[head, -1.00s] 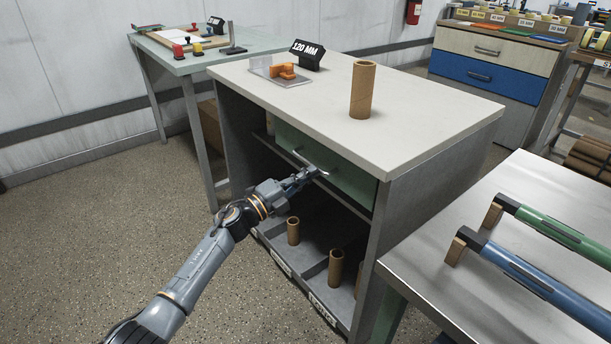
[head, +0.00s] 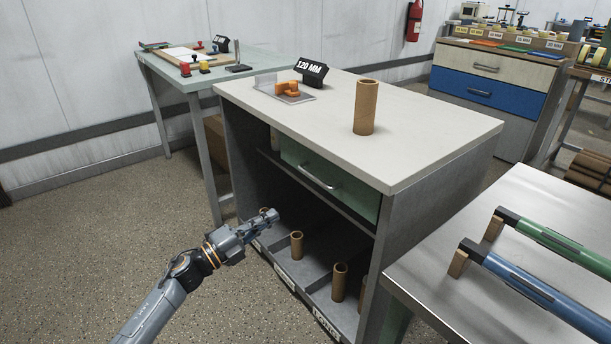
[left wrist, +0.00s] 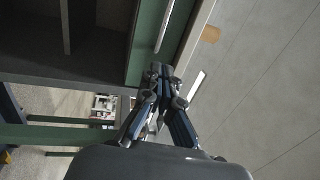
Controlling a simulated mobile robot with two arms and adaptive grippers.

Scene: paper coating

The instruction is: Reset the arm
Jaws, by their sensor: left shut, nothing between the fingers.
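My left gripper (head: 264,220) is shut and empty in the head view. It is in front of the cabinet's open lower part, below and to the left of the green drawer (head: 345,187). The drawer is closed and its metal handle (head: 318,178) is clear of the gripper. In the left wrist view the shut fingers (left wrist: 160,72) point toward the cabinet, with the green drawer front (left wrist: 146,45) beyond them. My right gripper is not in view.
A cardboard tube (head: 365,107) stands on the cabinet top (head: 420,130). Several tubes stand on the lower shelf, one (head: 296,245) near my gripper. A steel table (head: 480,270) with green and blue rollers is at the right. The floor at left is clear.

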